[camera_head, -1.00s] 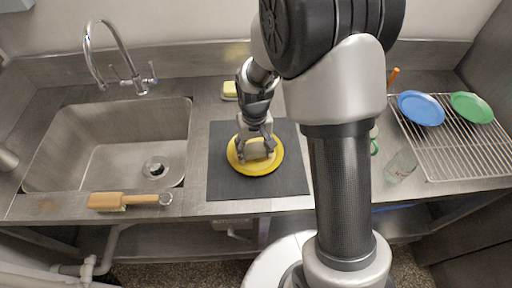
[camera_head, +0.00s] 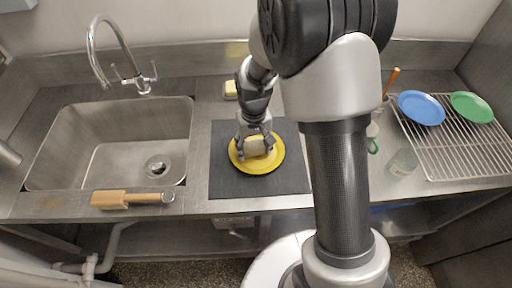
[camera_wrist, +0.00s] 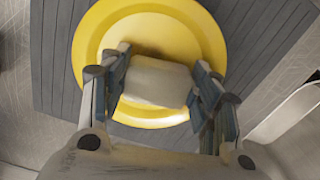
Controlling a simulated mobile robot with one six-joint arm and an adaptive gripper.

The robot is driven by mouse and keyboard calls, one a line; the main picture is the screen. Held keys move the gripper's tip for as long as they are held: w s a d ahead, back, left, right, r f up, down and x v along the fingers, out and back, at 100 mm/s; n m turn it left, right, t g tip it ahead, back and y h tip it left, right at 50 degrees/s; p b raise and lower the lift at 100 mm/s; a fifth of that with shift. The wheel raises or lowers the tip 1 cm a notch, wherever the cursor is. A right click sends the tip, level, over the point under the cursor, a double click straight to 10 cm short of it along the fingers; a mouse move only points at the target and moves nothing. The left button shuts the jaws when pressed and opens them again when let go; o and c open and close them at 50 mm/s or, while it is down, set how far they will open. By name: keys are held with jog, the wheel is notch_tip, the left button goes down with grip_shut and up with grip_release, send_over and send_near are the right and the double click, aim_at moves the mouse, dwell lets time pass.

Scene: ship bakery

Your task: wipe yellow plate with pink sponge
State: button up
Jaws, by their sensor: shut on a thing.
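The yellow plate (camera_head: 269,166) lies on a dark mat on the counter, and it fills the upper part of the wrist view (camera_wrist: 98,32). My gripper (camera_head: 256,149) is over the plate, with its fingers closed on both sides of a block-shaped sponge (camera_head: 254,146). In the wrist view my gripper (camera_wrist: 158,88) holds the sponge (camera_wrist: 155,82), which looks pale beige rather than pink. The sponge is at or just above the plate's surface; contact is hard to tell. The sponge's underside is hidden.
The dark ribbed mat (camera_head: 228,185) surrounds the plate. A sink (camera_head: 110,145) is at left, with a wooden-headed brush (camera_head: 120,199) on its front edge. A yellow block (camera_head: 230,89) lies behind the mat. A glass (camera_head: 402,163) and a wire rack (camera_head: 465,155) with blue (camera_head: 421,108) and green (camera_head: 471,107) plates stand right.

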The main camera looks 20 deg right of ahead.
aim_at(252, 149)
jog(key=shift+w+a, duration=0.1)
jog(key=shift+a, duration=0.15)
jog(key=shift+a+r+p, duration=0.2)
jog(key=shift+r+p, duration=0.05)
jog(key=shift+p, duration=0.2)
jog(key=r+p, duration=0.1)
jog(key=r, duration=0.2)
jog(key=shift+d+r+p, duration=0.1)
jog(key=shift+d+p, duration=0.1)
jog(key=shift+p, duration=0.2)
jog(key=shift+a+r+p, duration=0.1)
jog(key=shift+r+p, duration=1.55)
jog(key=shift+r, duration=0.45)
